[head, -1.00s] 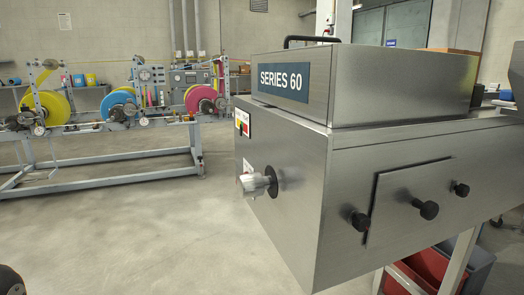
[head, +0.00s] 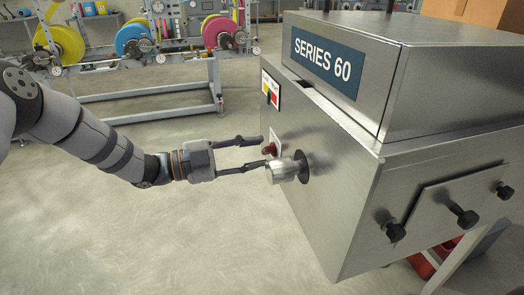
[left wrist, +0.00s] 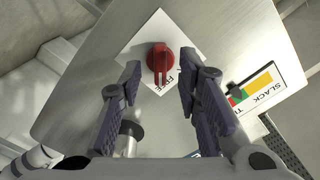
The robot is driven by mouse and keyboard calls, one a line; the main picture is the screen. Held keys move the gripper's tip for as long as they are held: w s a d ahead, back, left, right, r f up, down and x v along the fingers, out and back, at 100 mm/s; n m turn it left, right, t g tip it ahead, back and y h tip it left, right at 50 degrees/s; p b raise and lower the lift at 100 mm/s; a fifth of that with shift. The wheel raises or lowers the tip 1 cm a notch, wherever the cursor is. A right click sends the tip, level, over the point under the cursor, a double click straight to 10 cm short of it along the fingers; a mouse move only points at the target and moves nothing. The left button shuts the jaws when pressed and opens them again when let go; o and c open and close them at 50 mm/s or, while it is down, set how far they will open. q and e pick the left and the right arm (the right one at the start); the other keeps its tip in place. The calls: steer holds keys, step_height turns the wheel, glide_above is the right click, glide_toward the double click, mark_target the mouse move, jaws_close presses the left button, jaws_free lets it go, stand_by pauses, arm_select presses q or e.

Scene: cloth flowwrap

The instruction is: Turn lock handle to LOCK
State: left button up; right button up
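The red lock handle (head: 270,149) is on a white label plate on the machine's steel end face, seen small and partly hidden in the head view. In the left wrist view the red handle (left wrist: 160,66) is clear, with its slotted grip pointing down the picture at the label's FREE lettering (left wrist: 166,84). Any LOCK lettering cannot be made out. My left gripper (head: 263,152) is open in front of this face. In the left wrist view its fingers (left wrist: 159,78) stand on either side of the handle, with a gap on both sides. My right gripper is not in view.
A steel cylindrical knob (head: 285,169) sticks out close beside the lower finger. A coloured label reading SLACK (left wrist: 252,88) is on the same face. The SERIES 60 cover (head: 340,65) sits above. Open floor lies to the left; a reel stand (head: 140,95) is behind.

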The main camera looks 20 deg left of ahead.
arm_select(q)
steer(key=shift+x, duration=1.1)
jaws_close()
steer(key=n+p, duration=0.1)
steer(key=n, duration=0.7)
steer(key=shift+n+p, duration=0.3)
steer(key=shift+p, duration=0.1)
steer(key=n, duration=0.4)
steer(key=shift+n, duration=0.3)
steer(key=n, duration=0.4)
steer(key=shift+n+p, duration=0.3)
steer(key=shift+p, duration=0.05)
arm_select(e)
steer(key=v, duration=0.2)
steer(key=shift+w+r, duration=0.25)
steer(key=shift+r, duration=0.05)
